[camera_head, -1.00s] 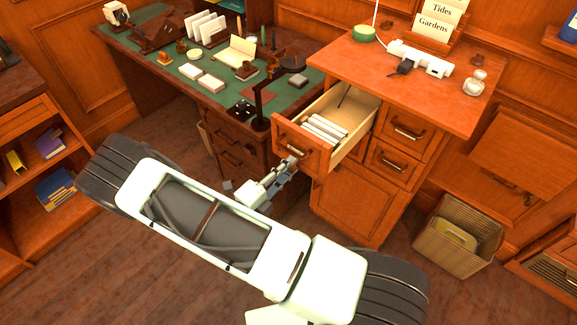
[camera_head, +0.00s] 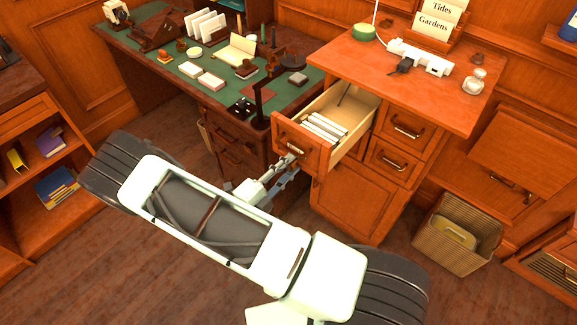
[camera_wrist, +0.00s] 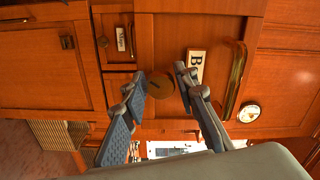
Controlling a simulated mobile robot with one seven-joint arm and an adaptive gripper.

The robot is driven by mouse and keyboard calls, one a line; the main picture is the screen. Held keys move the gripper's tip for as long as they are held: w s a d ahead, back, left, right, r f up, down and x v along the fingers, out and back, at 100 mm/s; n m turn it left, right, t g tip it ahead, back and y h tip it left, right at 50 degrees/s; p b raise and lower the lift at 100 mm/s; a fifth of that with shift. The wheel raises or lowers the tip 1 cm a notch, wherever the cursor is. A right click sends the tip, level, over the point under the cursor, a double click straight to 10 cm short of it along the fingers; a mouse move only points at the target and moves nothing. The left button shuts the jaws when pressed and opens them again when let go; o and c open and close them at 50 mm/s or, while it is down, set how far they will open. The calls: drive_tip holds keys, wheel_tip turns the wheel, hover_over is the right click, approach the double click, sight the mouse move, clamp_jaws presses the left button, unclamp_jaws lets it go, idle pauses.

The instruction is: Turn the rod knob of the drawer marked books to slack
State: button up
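The drawer marked books (camera_head: 304,149) is pulled open in the head view, with white papers or cards inside. In the wrist view its front carries a partly hidden label (camera_wrist: 196,67) starting with "B" and a brass bar handle (camera_wrist: 236,78). A round brownish-brass knob (camera_wrist: 160,86) with a dark slot or mark sits beside the label. My gripper (camera_wrist: 162,78) is open, one finger on each side of the knob. Whether the fingertips touch it cannot be told. In the head view my gripper (camera_head: 288,164) is just below the drawer front.
Closed drawers (camera_head: 403,129) are to the right of the open one. A green-topped desk (camera_head: 180,62) with stationery stands left. A wicker basket (camera_head: 455,238) is on the floor at right.

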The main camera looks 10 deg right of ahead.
drive_tip(key=shift+o, duration=1.2)
drive_tip(key=v, duration=1.2)
